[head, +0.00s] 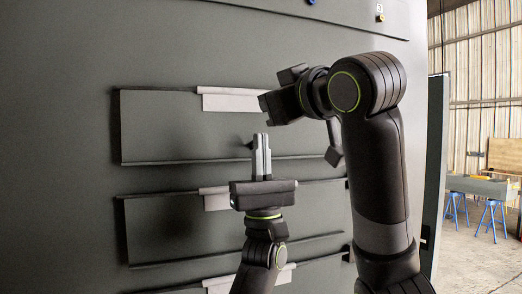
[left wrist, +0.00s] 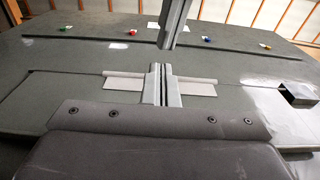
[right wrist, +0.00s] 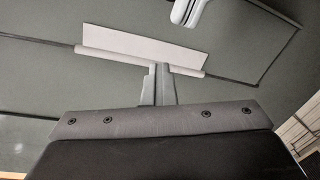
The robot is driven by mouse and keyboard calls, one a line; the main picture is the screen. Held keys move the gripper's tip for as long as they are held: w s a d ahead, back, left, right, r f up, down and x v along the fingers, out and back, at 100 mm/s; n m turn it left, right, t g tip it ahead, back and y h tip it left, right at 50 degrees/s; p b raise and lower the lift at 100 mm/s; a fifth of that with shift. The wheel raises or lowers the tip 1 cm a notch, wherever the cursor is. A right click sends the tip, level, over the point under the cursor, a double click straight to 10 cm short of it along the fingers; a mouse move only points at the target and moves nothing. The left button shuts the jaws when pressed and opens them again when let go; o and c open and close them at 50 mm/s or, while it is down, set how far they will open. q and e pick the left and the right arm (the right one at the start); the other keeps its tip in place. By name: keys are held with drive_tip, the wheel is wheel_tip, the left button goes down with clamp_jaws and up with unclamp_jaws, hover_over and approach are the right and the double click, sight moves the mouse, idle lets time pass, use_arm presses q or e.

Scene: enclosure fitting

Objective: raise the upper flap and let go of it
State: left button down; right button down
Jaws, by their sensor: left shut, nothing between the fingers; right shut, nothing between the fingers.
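The upper flap (head: 165,127) is a dark grey panel that looks flat against the upright enclosure. A pale plate with a rounded rail (head: 235,100) sits at its top edge; it also shows in the left wrist view (left wrist: 122,83) and right wrist view (right wrist: 135,47). My left gripper (head: 262,137) is shut and empty, fingers pointing up in front of the upper flap's lower part. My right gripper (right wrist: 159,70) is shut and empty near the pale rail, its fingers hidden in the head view. Contact of either gripper with the flap cannot be told.
A middle flap (head: 175,227) with a similar pale plate (head: 215,200) lies below, and another pale plate (head: 220,285) lower still. Coloured knobs (left wrist: 133,32) line the enclosure's top. The two grippers are close together. Blue-legged trestles (head: 490,215) stand far right.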

drive_tip(key=c, duration=1.3)
unclamp_jaws()
